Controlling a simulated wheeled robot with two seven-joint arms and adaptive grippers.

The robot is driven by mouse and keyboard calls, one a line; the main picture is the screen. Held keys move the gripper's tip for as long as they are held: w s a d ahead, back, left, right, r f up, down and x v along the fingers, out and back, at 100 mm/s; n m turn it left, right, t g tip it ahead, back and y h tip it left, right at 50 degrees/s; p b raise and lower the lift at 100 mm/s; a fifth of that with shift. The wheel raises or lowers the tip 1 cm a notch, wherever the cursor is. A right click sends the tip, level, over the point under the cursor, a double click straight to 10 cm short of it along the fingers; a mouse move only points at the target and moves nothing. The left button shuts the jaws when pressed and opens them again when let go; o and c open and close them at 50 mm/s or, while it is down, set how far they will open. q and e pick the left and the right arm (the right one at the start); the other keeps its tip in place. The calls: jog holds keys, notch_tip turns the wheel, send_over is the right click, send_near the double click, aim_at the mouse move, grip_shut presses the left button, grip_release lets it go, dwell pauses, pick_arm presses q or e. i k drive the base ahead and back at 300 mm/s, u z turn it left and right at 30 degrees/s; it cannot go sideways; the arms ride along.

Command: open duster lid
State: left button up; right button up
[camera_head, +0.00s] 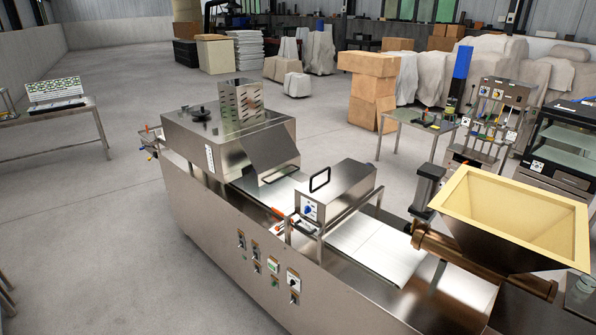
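A steel box with a sloped top (345,185) stands on a frame over the conveyor (378,250), right of the middle. It looks like the duster. Its lid carries a black loop handle (320,180) and appears closed, lying flat on the box. The front of the box has a small control panel with a blue knob (309,210). The inside of the box is hidden. Neither of my grippers shows in the head view.
A larger steel housing (225,140) with a slanted chute stands left of the box on the same machine. A cream hopper (515,220) stands at the right. Open floor (90,230) lies to the left. Tables, cartons and covered equipment stand behind.

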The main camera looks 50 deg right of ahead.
aim_at(325, 186)
jog(key=z, duration=0.35)
jog(key=i, duration=0.6)
jog(key=z, duration=0.55)
